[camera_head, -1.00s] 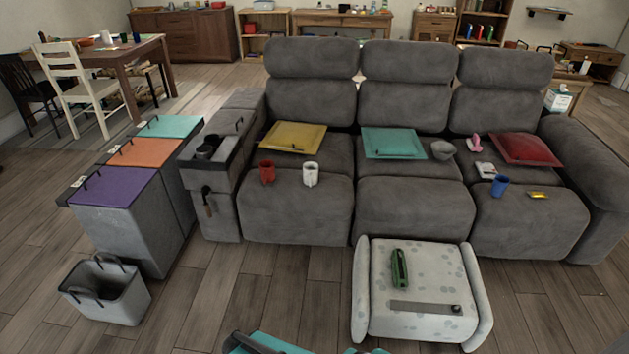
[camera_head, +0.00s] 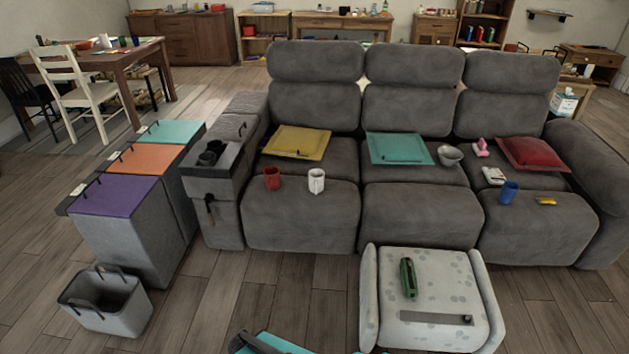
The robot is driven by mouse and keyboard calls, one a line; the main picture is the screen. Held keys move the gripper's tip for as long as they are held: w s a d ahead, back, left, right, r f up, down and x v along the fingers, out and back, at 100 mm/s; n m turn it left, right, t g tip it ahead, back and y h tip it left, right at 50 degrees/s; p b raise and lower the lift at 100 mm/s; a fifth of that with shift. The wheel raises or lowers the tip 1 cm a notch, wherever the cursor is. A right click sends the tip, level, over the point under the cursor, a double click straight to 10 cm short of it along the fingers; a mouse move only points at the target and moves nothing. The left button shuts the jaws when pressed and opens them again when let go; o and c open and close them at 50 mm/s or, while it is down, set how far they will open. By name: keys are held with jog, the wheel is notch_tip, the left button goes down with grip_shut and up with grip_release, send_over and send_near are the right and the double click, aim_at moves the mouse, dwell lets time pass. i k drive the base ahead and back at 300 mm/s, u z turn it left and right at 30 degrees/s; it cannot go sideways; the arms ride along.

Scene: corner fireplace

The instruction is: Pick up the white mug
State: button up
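The white mug (camera_head: 316,181) stands upright on the left seat of the grey sofa (camera_head: 300,220), near the seat's front. A red mug (camera_head: 272,178) stands just to its left, with a small gap between them.
A yellow cushion (camera_head: 297,142) lies behind the mugs. A patterned footstool (camera_head: 430,275) with a green object (camera_head: 408,277) stands in front of the middle seats. Colour-lidded bins (camera_head: 115,195) and a grey basket (camera_head: 105,301) stand left. Wooden floor (camera_head: 270,285) is clear before the left seat.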

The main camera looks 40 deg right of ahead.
aim_at(316, 176)
jog(key=z, duration=0.25)
jog(key=i, duration=1.5)
jog(key=u, duration=0.3)
